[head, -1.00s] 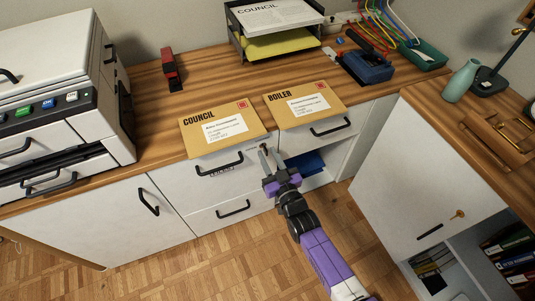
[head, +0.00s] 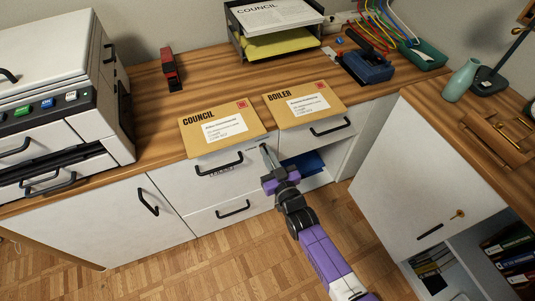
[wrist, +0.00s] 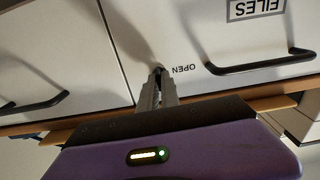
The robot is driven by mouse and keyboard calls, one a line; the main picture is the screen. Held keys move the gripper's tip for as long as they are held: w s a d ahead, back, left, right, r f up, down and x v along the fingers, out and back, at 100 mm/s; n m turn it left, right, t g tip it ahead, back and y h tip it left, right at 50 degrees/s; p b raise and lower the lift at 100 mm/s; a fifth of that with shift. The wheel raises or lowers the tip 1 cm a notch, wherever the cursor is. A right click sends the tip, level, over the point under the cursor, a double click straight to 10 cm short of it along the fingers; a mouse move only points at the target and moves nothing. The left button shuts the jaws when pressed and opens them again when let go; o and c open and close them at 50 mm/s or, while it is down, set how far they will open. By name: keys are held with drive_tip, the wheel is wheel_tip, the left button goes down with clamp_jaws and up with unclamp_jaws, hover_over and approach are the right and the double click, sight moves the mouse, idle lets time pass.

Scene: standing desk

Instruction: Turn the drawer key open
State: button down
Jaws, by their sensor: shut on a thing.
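The drawer labelled FILES (wrist: 210,30) is the white upper drawer below the COUNCIL envelope in the head view (head: 200,184); it is shut flush. My gripper (wrist: 160,82) is at the drawer's upper corner by the desk edge, its two fingers close together. It also shows in the head view (head: 267,155). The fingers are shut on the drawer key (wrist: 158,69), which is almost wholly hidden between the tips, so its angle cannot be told. The word OPEN (wrist: 182,69) is printed on the drawer front beside the fingertips.
The COUNCIL envelope (head: 222,128) and BOILER envelope (head: 304,102) lie on the desk just above my gripper. The drawer's black handle (head: 219,164) is left of it. An open shelf with a blue thing (head: 304,163) is to the right. A white cabinet (head: 420,175) stands farther right.

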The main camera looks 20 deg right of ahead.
drive_tip(key=shift+f, duration=0.1)
drive_tip(key=n+b, duration=0.5)
drive_tip(key=n, duration=1.2)
drive_tip(key=shift+a+f, duration=0.1)
drive_tip(key=shift+a, duration=0.05)
drive_tip(key=shift+n, duration=0.4)
drive_tip(key=c, duration=1.6)
unclamp_jaws()
drive_tip(key=shift+s, duration=0.1)
